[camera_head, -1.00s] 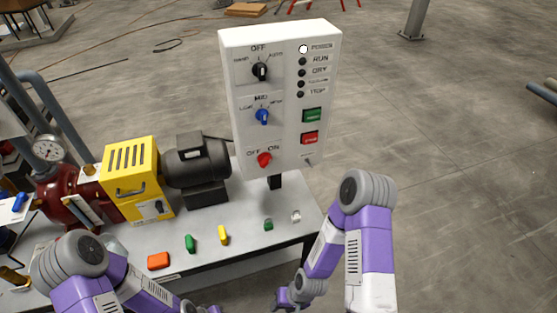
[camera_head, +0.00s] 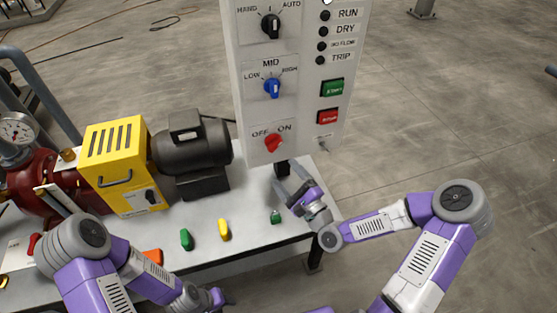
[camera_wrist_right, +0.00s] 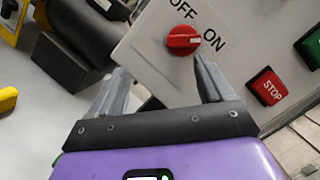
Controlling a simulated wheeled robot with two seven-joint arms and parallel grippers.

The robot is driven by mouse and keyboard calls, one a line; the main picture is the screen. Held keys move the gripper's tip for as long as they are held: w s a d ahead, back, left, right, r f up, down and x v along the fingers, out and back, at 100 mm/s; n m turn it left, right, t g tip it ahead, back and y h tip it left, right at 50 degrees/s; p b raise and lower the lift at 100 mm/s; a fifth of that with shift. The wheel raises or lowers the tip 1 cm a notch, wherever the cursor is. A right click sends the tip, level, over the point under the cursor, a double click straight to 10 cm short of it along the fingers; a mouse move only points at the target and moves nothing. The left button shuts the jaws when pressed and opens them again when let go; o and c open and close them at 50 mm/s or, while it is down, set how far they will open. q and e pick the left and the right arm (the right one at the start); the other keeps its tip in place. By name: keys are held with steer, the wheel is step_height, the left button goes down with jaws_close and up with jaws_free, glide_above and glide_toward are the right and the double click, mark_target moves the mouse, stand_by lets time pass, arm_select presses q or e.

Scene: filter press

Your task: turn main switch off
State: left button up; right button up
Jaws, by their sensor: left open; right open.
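The red main switch (camera_head: 274,142) is a round knob low on the white control panel (camera_head: 252,100), under the labels OFF and ON. In the right wrist view the red knob (camera_wrist_right: 183,41) has a white mark that points toward ON. My right gripper (camera_head: 291,180) is open and empty, just below the panel's lower edge. In the right wrist view its two grey fingers (camera_wrist_right: 165,85) stand apart, with the knob beyond and between them, not touching. My left gripper (camera_head: 218,297) is low in the head view, away from the panel; its fingers are hard to make out.
A green START button (camera_head: 332,88) and a red STOP button (camera_head: 329,117) sit right of the knobs. A blue selector (camera_head: 272,87) and a black selector (camera_head: 271,25) are above. A grey motor (camera_head: 190,150) and small coloured handles stand on the table left of my right gripper.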

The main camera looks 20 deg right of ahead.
mark_target(276, 147)
steer(key=shift+m+t, duration=0.7)
steer(key=shift+t, duration=0.1)
steer(key=w+r, duration=0.1)
steer(key=w, duration=0.1)
steer(key=w+r, duration=0.2)
steer(key=w+a+r+b, duration=0.1)
steer(key=w, duration=0.1)
steer(key=shift+w+r, duration=0.15)
steer(key=shift+w, duration=0.25)
steer(key=c, duration=1)
steer(key=shift+d, duration=0.1)
steer(key=shift+c, duration=0.2)
